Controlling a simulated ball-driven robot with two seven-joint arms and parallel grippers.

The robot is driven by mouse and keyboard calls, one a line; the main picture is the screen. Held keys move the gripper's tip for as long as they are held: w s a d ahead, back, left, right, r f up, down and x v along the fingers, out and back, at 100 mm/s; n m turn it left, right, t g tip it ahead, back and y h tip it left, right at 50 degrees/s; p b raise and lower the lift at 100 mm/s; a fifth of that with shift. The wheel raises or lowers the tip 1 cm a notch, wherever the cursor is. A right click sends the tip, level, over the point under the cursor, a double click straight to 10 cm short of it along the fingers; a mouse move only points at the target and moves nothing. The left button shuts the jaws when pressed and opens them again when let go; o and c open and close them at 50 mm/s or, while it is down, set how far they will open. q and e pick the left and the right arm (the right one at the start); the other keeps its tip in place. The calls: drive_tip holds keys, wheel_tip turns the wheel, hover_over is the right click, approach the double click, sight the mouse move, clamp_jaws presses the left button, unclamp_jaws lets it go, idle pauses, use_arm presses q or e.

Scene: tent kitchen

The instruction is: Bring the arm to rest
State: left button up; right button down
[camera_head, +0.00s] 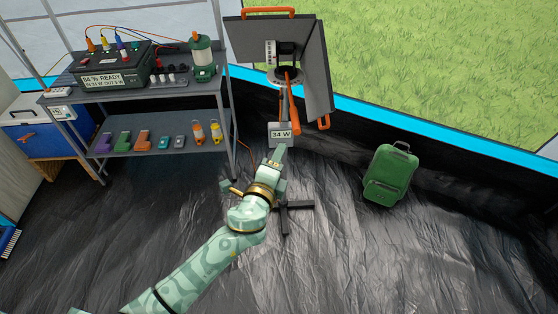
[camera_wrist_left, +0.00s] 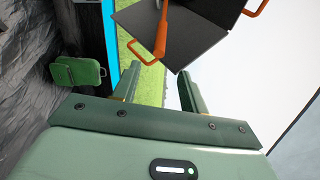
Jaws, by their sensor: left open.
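My left arm (camera_head: 200,264) comes in from the bottom left of the head view, pale green with darker patterning. It reaches up over the dark floor. My left gripper (camera_head: 279,156) is at its end, in front of the small 34 W display (camera_head: 281,134) below the solar panel. In the wrist view the left gripper (camera_wrist_left: 158,77) has its two green fingers apart with nothing between them. The folding solar panel (camera_head: 318,75) has orange handles and an orange lever. Part of it (camera_wrist_left: 194,33) shows beyond the fingers in the wrist view. My right gripper is out of view.
A grey metal shelf (camera_head: 150,92) at the left holds a power station (camera_head: 108,67), a green lantern (camera_head: 201,60) and several small coloured items. A green suitcase (camera_head: 389,176) stands at right. A blue cooler (camera_head: 38,125) is far left. The floor at lower right is clear.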

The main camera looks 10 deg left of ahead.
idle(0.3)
use_arm(q)
drive_tip(key=s+a+f+n+g, duration=0.3)
drive_tip(key=s+f+n, duration=0.15)
drive_tip(key=f, duration=0.55)
drive_tip(key=s+a+f+n+g, duration=0.25)
drive_tip(key=s+f, duration=0.35)
drive_tip(key=f, duration=0.5)
drive_tip(key=s+a+f+n+g, duration=0.3)
drive_tip(key=s+f+n, duration=0.15)
drive_tip(key=f, duration=0.55)
drive_tip(key=s+a+f+n+g, duration=0.2)
drive_tip(key=s+f, duration=0.2)
drive_tip(key=s, duration=0.8)
drive_tip(key=s+a+f+n+g+y, duration=0.1)
drive_tip(key=s+a+f+n+g, duration=0.1)
drive_tip(key=s, duration=1.1)
drive_tip(key=s+a+f+n+g+y, duration=0.1)
drive_tip(key=s+f+g, duration=0.3)
drive_tip(key=s, duration=0.9)
wheel_tip(320, 180, down, 3)
drive_tip(key=shift+a+f+n, duration=0.1)
drive_tip(key=shift+a+n, duration=0.65)
drive_tip(key=shift+a, duration=0.1)
drive_tip(key=shift+w, duration=0.15)
